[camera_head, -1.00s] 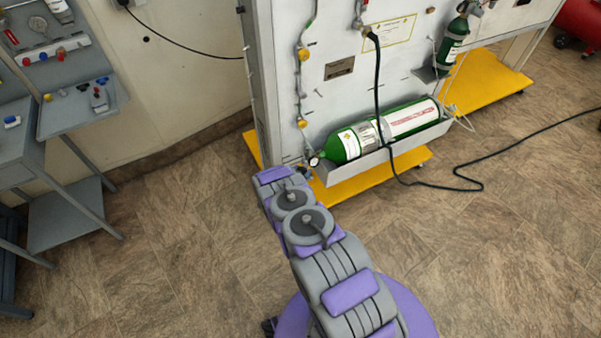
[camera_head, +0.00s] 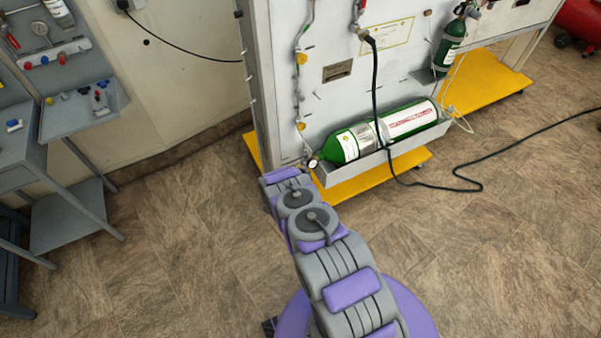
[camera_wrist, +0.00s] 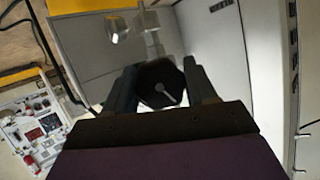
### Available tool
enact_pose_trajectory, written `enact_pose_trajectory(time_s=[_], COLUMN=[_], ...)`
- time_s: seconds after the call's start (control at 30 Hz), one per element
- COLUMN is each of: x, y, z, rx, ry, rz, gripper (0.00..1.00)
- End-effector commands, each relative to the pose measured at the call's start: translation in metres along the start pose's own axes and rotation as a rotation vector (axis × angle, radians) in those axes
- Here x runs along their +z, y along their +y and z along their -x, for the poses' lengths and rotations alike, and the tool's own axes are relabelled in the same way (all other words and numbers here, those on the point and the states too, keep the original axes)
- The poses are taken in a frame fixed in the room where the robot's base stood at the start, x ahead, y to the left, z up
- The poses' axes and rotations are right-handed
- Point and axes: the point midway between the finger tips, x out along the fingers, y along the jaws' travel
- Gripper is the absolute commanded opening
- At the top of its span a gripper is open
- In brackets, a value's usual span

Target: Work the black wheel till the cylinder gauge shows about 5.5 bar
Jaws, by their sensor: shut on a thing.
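The green cylinder (camera_head: 350,142) lies in a grey trough low on the white panel. A small round gauge (camera_head: 313,163) sits at its left end, and its reading is too small to make out. In the wrist view the black wheel (camera_wrist: 160,84) sits between the fingers of my gripper (camera_wrist: 160,75), which is shut on it. A pale spot and line show on the wheel's face. In the head view my arm reaches to the foot of the panel, left of the gauge; there the wheel and the fingertips are hidden.
A yellow base (camera_head: 375,178) juts out under the trough. A black hose (camera_head: 376,95) hangs in front of the cylinder and runs across the floor to the right. A smaller green cylinder (camera_head: 450,47) is on the panel's right. A grey bench (camera_head: 75,118) stands left; floor between is clear.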

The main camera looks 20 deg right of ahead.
Motion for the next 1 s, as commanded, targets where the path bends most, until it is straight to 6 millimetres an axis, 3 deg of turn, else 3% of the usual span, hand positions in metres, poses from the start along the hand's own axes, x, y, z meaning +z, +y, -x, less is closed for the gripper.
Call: enact_pose_trajectory(time_s=[0.6, 1.0], x=[0.0047, 0.0040], y=[-0.0009, -0.0012], z=[0.0005, 0.0017], rx=[-0.194, -0.248], ry=[-0.008, -0.009], rz=[-0.464, -0.598], gripper=[0.26, 0.28])
